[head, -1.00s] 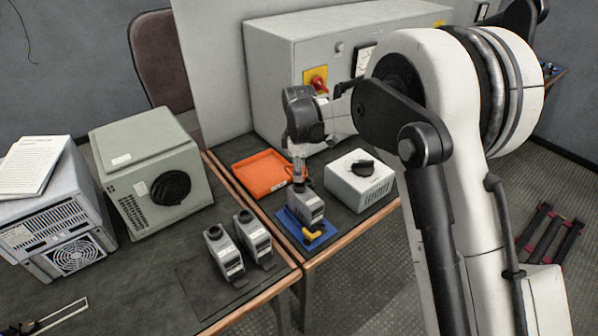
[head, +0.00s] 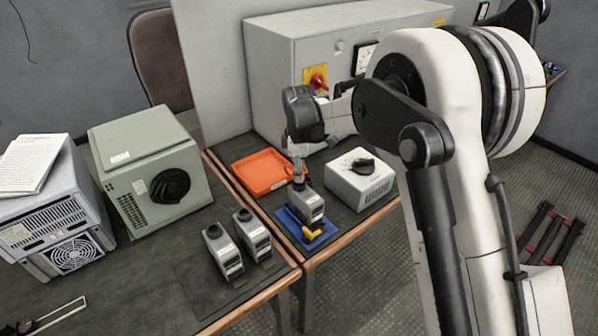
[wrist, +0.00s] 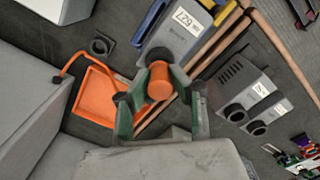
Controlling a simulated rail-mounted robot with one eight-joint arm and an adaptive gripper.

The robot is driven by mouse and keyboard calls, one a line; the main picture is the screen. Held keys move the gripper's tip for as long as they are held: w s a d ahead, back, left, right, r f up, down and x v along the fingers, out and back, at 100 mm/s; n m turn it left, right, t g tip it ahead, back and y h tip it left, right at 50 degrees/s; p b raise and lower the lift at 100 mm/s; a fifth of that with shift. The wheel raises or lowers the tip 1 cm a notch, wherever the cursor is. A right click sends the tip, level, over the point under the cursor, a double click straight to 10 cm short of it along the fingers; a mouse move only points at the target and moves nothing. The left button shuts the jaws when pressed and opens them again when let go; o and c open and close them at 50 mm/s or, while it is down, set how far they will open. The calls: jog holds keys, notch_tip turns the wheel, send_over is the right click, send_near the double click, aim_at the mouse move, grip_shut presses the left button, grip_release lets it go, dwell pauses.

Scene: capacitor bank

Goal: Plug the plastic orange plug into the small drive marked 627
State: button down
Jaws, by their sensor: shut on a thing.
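My gripper (head: 298,176) points down and is shut on the orange plug, above the rear end of a small grey drive (head: 309,208). In the wrist view the round orange plug (wrist: 160,82) sits between the green-lined fingers. The drive's upper face and white label (wrist: 190,18) lie just past it; the label is turned and its number is hard to read. The drive's dark round socket (wrist: 157,55) is partly covered by the plug. I cannot tell if the plug touches or enters it. The drive stands on a blue base (head: 293,227) with a yellow part at its front.
Two similar drives (head: 222,252) (head: 252,235) stand on the left table. An orange tray (head: 250,178) lies behind my gripper. A white box (head: 372,190) with a black knob stands to the right. A large grey cabinet (head: 275,75) is behind. A black ring (wrist: 100,45) lies on the table.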

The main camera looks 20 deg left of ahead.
jog(key=shift+f+b, duration=0.6)
jog(key=shift+f, duration=0.35)
jog(key=c, duration=1.5)
grip_release()
jog(key=shift+o, duration=0.2)
notch_tip(320, 180, up, 12)
jog(key=shift+r, duration=0.1)
